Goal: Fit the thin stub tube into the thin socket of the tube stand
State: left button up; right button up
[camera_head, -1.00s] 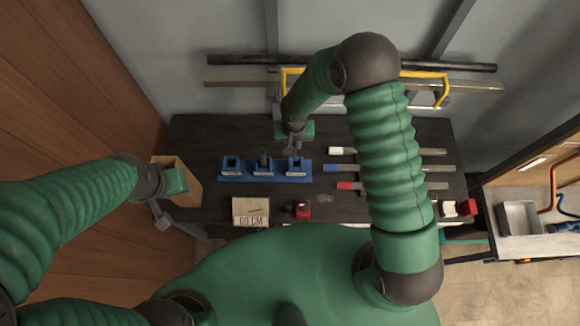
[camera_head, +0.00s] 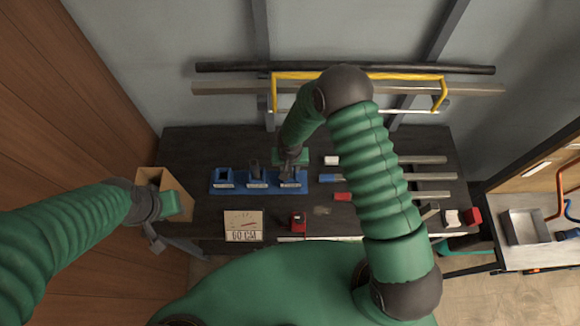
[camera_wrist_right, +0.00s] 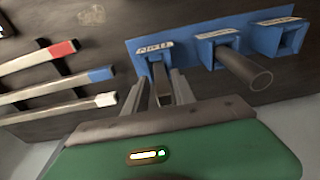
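The blue tube stand (camera_head: 240,187) lies on the dark bench, with three sockets in a row. In the head view the left socket (camera_head: 224,175) looks empty and the middle one holds a round grey tube (camera_wrist_right: 247,70). My right gripper (camera_head: 290,165) is low over the right-hand socket. In the right wrist view its fingers (camera_wrist_right: 160,88) stand apart on either side of a thin piece, apparently the thin stub tube (camera_wrist_right: 160,78), at that socket's mouth. How deep it sits is hidden. My left gripper (camera_head: 155,220) is beside the cardboard box; its fingers are unclear.
The open cardboard box (camera_head: 150,178) stands at the bench's left end. A label card (camera_head: 243,225) and a red item (camera_head: 298,222) lie in front of the stand. Several long tubes with coloured ends (camera_head: 415,177) lie to the right.

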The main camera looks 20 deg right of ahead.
jog(key=shift+o, duration=0.6)
jog(key=shift+s+d, duration=0.1)
jog(key=shift+d, duration=0.25)
notch_tip(320, 180, up, 20)
jog(key=n+b, duration=0.2)
send_over(292, 181)
jog(key=s+d, duration=0.5)
jog(key=s, duration=0.2)
jog(key=s+r+n+t, duration=0.1)
jog(key=s+r, duration=0.2)
jog(key=s, duration=0.4)
pick_arm(q)
jog(key=s+b+x, duration=0.3)
jog(key=b+x, duration=1)
jog(key=x, duration=0.1)
jog(key=shift+d+f, duration=0.15)
jog(key=shift+f, duration=0.55)
pick_arm(e)
jog(key=s+x, duration=0.1)
jog(key=x, duration=1.2)
jog(key=shift+d+f, duration=0.15)
jog(key=shift+f, duration=0.35)
